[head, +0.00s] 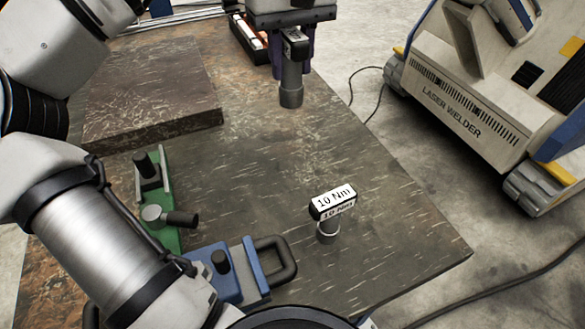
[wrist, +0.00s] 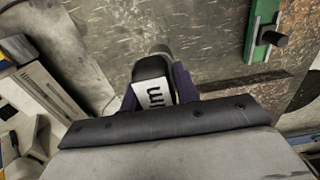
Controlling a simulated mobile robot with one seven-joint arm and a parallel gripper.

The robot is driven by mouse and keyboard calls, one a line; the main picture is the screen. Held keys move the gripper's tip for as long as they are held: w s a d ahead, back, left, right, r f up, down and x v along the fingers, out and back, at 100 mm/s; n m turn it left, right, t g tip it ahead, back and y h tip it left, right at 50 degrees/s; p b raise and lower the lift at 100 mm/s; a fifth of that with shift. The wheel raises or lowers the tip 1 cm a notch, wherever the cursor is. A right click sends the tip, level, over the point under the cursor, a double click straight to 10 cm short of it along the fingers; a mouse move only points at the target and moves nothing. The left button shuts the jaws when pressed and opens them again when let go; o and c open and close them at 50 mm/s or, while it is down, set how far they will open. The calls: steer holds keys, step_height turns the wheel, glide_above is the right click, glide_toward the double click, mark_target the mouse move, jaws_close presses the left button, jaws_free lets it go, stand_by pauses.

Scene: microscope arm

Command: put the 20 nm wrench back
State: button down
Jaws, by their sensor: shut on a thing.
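My gripper (head: 291,62) is shut on a wrench with a grey cylindrical lower end (head: 291,90) and a black head. It holds the wrench upright above the table, toward the back right. In the wrist view the held wrench (wrist: 154,92) sits between the purple fingers, and its white label shows only letters ending in "m"; the number is not readable. Another wrench (head: 328,228), labelled 10 Nm, stands upright on the table at the front right, apart from my gripper.
A stone slab (head: 150,95) lies at the back left. A green fixture (head: 160,200) and a blue part with a handle (head: 245,272) are at the front left. A dark tray (head: 250,40) lies behind the gripper. A laser welder (head: 450,105) stands right of the table (head: 370,180). The table's middle is clear.

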step_height(320, 180, down, 19)
steer(key=shift+f, duration=0.1)
steer(key=c, duration=1.1)
jaws_free()
steer(key=shift+o, duration=0.2)
step_height(320, 180, up, 12)
steer(key=shift+d, duration=0.1)
